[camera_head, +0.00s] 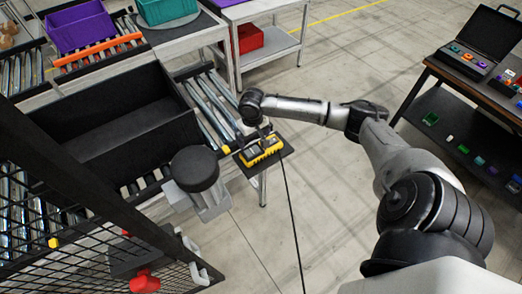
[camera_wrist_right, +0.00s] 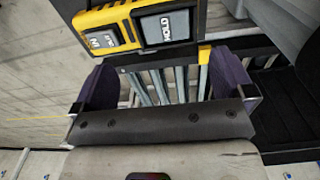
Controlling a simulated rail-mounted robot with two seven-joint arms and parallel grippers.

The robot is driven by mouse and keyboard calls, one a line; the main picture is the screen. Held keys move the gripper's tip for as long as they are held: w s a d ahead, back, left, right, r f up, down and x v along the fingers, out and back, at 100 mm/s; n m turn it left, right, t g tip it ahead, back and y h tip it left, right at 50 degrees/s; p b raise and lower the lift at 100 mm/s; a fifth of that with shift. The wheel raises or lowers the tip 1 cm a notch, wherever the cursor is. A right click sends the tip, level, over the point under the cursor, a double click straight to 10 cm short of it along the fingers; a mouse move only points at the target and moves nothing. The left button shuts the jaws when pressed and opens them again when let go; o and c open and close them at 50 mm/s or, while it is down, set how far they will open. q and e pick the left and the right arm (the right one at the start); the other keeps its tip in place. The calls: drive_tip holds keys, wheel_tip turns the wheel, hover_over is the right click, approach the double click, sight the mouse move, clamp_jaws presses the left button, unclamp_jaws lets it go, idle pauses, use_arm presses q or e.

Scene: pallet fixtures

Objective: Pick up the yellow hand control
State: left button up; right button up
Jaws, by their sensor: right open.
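The yellow hand control (camera_head: 262,151), yellow and black, lies on a small dark plate (camera_head: 272,165) at the end of the roller conveyor in the head view. My right gripper (camera_head: 264,130) is right beside its far side, partly hiding it. In the right wrist view the hand control (camera_wrist_right: 128,27) shows at the top with its labelled grey buttons. My right gripper (camera_wrist_right: 166,68) is open there, its two dark fingers apart, with rollers seen between them. The hand control lies just beyond the fingertips; I cannot tell whether they touch. My left gripper is not in view.
A black open crate (camera_head: 130,118) stands on the rollers to the left. A dark cylinder on a grey mount (camera_head: 195,170) rises near the plate. A mesh fence (camera_head: 75,235) is at lower left.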

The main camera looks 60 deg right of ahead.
sight(253, 150)
drive_tip(key=shift+a+f, duration=0.15)
drive_tip(key=shift+f, duration=3.4)
drive_tip(key=shift+c, duration=0.2)
drive_tip(key=c, duration=0.9)
